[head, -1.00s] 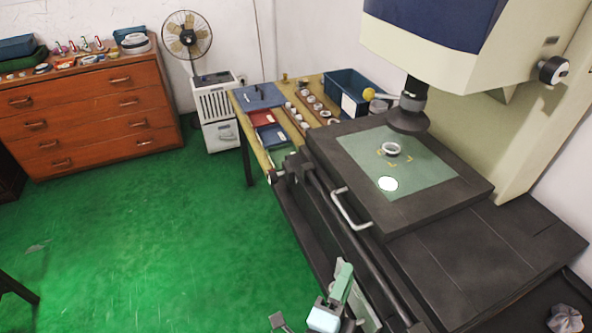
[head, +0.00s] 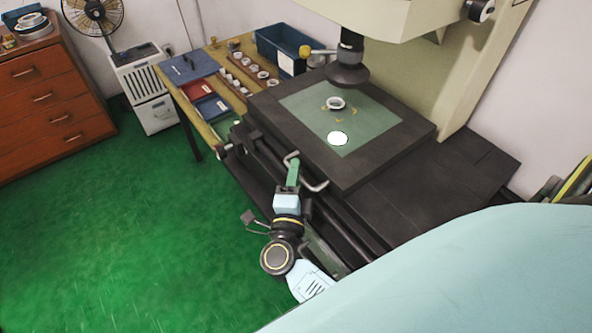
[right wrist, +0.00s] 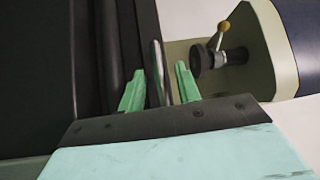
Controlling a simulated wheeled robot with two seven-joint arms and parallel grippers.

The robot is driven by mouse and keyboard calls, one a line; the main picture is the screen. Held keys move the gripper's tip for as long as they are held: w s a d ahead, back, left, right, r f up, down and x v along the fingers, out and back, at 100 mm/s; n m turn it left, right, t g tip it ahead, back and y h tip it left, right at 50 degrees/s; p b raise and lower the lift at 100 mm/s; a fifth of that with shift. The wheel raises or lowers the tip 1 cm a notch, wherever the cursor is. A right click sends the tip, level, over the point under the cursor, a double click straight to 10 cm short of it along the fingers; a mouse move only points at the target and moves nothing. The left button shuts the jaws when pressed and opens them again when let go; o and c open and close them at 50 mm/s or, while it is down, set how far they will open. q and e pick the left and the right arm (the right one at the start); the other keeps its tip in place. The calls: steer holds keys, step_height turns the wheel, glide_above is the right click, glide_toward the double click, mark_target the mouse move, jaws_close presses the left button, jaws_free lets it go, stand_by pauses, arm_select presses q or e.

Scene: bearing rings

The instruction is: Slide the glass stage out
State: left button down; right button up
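The glass stage is a dark frame (head: 375,172) around a greenish glass plate (head: 375,126), under the lens of the measuring machine. A bearing ring (head: 336,103) lies on the glass beside a bright white light spot (head: 338,138). A metal bar handle (head: 318,187) sticks out from the frame's front edge. My right gripper (head: 293,163) is at the handle's far end. In the right wrist view its green fingers (right wrist: 158,88) are apart, with the handle bar (right wrist: 160,72) between them; a gap shows on the right side. My left gripper is not in view.
The measuring head (head: 350,65) hangs low over the stage. A wooden table (head: 215,55) behind holds trays, rings and a blue bin (head: 275,50). A fan, a white cabinet (head: 145,85) and a drawer chest (head: 45,100) stand at left. Green floor (head: 130,230) in front is clear.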

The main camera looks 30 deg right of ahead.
steer(key=shift+w+d, duration=0.25)
steer(key=shift+w, duration=0.05)
steer(key=shift+c, duration=0.4)
jaws_close()
steer(key=shift+s, duration=0.1)
